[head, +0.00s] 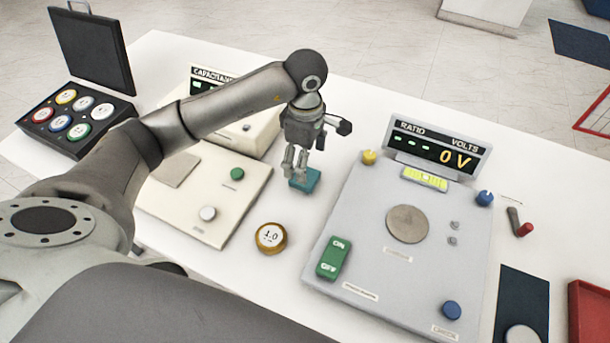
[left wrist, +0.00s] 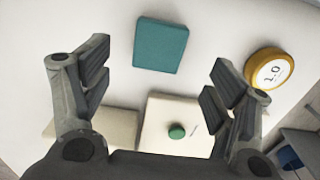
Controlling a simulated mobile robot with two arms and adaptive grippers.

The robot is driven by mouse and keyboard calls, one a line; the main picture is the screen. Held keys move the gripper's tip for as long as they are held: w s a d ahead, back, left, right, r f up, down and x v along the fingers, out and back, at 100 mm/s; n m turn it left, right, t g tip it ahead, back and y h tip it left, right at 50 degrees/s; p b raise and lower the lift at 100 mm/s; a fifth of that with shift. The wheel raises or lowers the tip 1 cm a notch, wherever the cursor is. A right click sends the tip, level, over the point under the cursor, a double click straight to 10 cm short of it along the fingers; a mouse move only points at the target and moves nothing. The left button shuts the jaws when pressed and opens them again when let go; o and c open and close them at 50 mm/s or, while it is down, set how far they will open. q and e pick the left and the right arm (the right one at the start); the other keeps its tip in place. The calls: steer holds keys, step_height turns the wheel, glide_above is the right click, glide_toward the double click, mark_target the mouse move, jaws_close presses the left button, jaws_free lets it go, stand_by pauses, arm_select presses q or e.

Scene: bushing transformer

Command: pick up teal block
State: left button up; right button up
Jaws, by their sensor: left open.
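The teal block (head: 304,180) lies flat on the white table, between the cream capacitance unit and the grey ratio unit. My left gripper (head: 295,165) is just above it in the head view and hides part of its left side. In the left wrist view the teal block (left wrist: 161,45) shows whole at the top, beyond the fingertips. There my left gripper (left wrist: 155,85) is open and empty, with its two fingers wide apart. I cannot tell the exact height of the fingers over the block. My right gripper is not in view.
A yellow-rimmed round weight marked 1.0 (head: 271,238) lies on the table near the block. The grey ratio unit (head: 350,230) stands to the right, the cream unit (head: 190,205) to the left. An open black case (head: 75,118) of round weights sits at far left.

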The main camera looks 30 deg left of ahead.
mark_target(313, 175)
arm_select(q)
steer(key=shift+f, duration=0.4)
step_height(313, 175, down, 5)
steer(key=p, duration=0.2)
steer(key=shift+r+p, duration=0.15)
steer(key=shift+p, duration=0.25)
steer(key=shift+a+f, duration=0.1)
steer(key=shift+f, duration=0.25)
steer(key=shift+c, duration=0.5)
steer(key=c, duration=1)
steer(key=shift+r, duration=0.1)
